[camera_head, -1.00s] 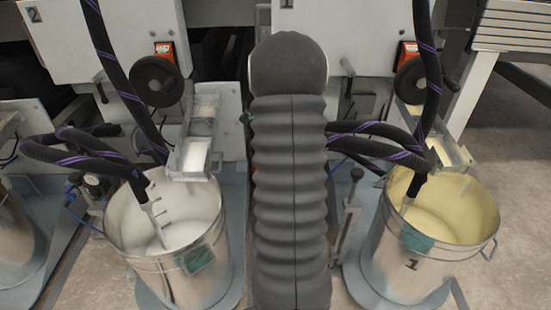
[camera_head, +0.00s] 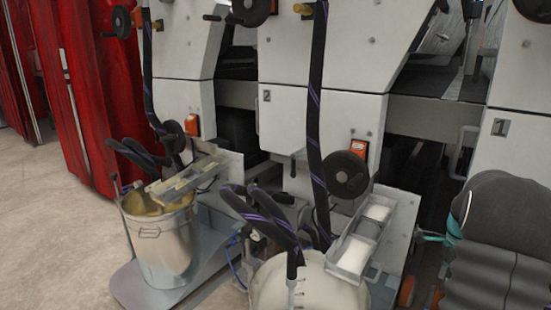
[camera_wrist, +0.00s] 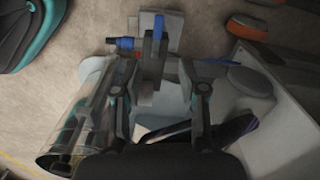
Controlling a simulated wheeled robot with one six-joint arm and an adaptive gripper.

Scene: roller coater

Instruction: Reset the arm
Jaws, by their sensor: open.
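My gripper (camera_wrist: 159,92) shows in the wrist view with its two dark fingers spread apart. It is open. A dark fitting with a blue lever (camera_wrist: 158,30) lies beyond and between the fingers; I see no grip on it, and I cannot tell its distance. My padded dark grey arm (camera_head: 490,245) stands at the right edge of the head view. The gripper itself cannot be made out there.
A metal bucket (camera_head: 165,250) stands on a blue-grey base at the left, and another bucket (camera_head: 310,285) is at the bottom middle. Black hoses (camera_head: 317,130), handwheels (camera_head: 346,175) and machine panels (camera_head: 322,122) crowd the middle. Red curtains (camera_head: 85,100) hang behind clear floor at the left.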

